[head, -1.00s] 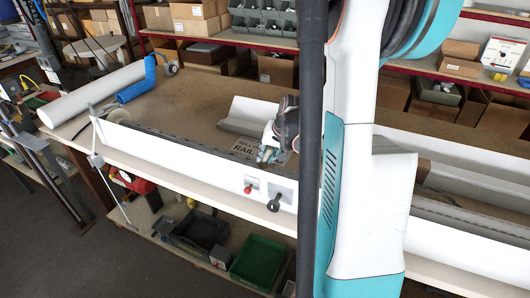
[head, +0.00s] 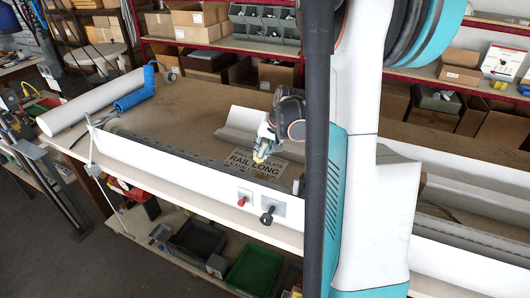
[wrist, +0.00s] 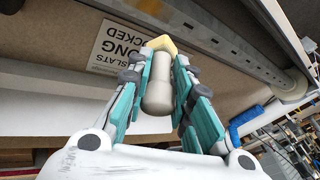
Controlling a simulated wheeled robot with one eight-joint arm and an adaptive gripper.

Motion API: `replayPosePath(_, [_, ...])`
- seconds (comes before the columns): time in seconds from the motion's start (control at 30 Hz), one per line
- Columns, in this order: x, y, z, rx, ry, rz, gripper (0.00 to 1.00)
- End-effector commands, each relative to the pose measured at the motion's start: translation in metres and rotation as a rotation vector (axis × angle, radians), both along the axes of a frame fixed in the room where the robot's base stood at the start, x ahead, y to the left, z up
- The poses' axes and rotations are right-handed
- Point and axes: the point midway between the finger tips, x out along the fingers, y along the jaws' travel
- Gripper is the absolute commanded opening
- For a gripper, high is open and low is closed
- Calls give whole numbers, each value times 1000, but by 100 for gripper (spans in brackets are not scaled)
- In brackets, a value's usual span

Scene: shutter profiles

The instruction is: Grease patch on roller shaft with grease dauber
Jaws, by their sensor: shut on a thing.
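My gripper (head: 266,143) (wrist: 159,72) is shut on the grease dauber (wrist: 158,92). The dauber has a beige, rounded handle between my teal finger pads and a yellow tip (wrist: 160,44) pointing away from the wrist. In the head view the yellow tip (head: 260,158) points down, above the long white housing. The grey roller shaft (head: 180,153) runs lengthwise behind the white front panel; in the wrist view the shaft (wrist: 215,52) crosses beyond the tip. I cannot tell whether tip and shaft touch. I cannot make out the patch to grease.
The front panel (head: 170,170) carries a red knob and a black knob. A white roll (head: 90,101) and a blue coiled hose (head: 135,98) lie at the left. The bench top behind is mostly clear.

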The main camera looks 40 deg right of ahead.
Motion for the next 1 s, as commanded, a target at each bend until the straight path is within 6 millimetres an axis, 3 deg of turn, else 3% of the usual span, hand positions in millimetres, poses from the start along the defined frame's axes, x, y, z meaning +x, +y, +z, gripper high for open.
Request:
replayPosePath(0.37, [9,5,33,1,0,5,0])
replayPosePath(1.0, [10,5,34,1,0,5,0])
